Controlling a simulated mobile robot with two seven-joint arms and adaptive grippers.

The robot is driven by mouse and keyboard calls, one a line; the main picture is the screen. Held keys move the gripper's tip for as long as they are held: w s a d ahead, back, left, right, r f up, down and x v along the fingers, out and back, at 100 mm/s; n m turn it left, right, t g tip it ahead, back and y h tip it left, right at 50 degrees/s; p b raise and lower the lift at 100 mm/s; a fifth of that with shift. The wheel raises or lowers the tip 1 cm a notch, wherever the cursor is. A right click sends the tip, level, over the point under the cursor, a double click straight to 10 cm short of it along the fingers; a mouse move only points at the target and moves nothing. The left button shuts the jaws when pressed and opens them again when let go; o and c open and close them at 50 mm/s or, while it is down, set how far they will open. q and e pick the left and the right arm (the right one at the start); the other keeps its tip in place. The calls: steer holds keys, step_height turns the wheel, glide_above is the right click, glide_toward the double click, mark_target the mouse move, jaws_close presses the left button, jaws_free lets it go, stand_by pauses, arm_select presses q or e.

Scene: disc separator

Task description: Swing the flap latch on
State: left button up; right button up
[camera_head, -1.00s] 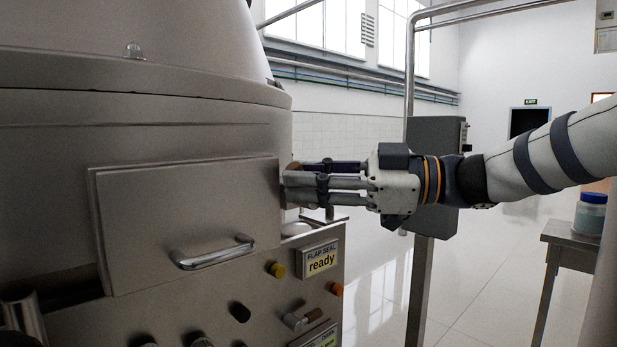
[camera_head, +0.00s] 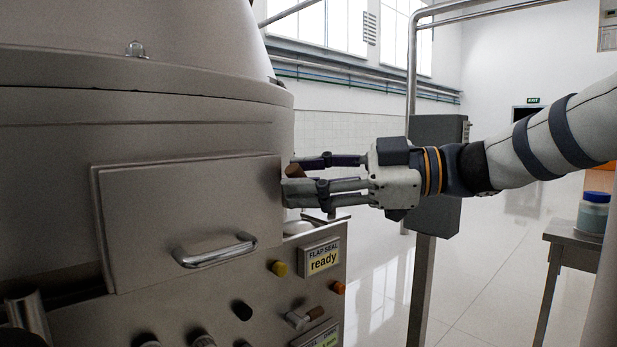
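The flap (camera_head: 190,215) is a flat metal panel with a bar handle (camera_head: 215,250) on the front of the steel machine, and it looks closed. A brown knob (camera_head: 294,171), which looks like the end of the flap latch, shows just right of the flap's right edge. My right gripper (camera_head: 291,177) reaches in from the right, its fingers spread above and below this knob. The fingers are open, with a visible gap between them; contact with the knob cannot be told. The rest of the latch is hidden behind the fingers. My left gripper is not in view.
A grey box on a post (camera_head: 421,270) stands behind my gripper. A side table (camera_head: 575,238) holds a jar (camera_head: 592,212).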

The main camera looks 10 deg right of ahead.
steer(key=v, duration=1.2)
steer(key=shift+r, duration=0.1)
